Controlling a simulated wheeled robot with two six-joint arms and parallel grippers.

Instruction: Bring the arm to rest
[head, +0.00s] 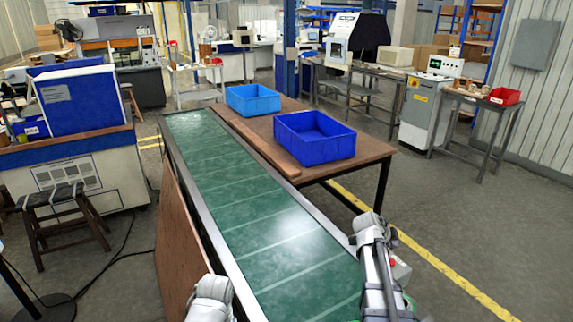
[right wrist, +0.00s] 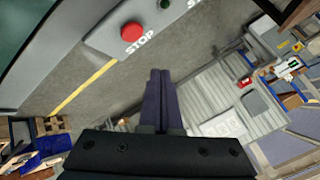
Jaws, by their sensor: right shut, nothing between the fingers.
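My right gripper (right wrist: 160,76) shows in the right wrist view with its two dark fingers together, shut and empty. It is close to a grey control box (right wrist: 110,35) with a red STOP button (right wrist: 132,33); I cannot tell that they touch. In the head view my right arm (head: 375,262) reaches over the right edge of the conveyor's near end. Only a white part of my left arm (head: 210,298) shows at the bottom, and its gripper is out of view.
The green conveyor belt (head: 235,190) is bare. A table (head: 340,168) on its right carries a light blue bin (head: 253,100) and a dark blue bin (head: 314,137), which looks empty. A stool (head: 60,205) stands at left. Floor at right is clear.

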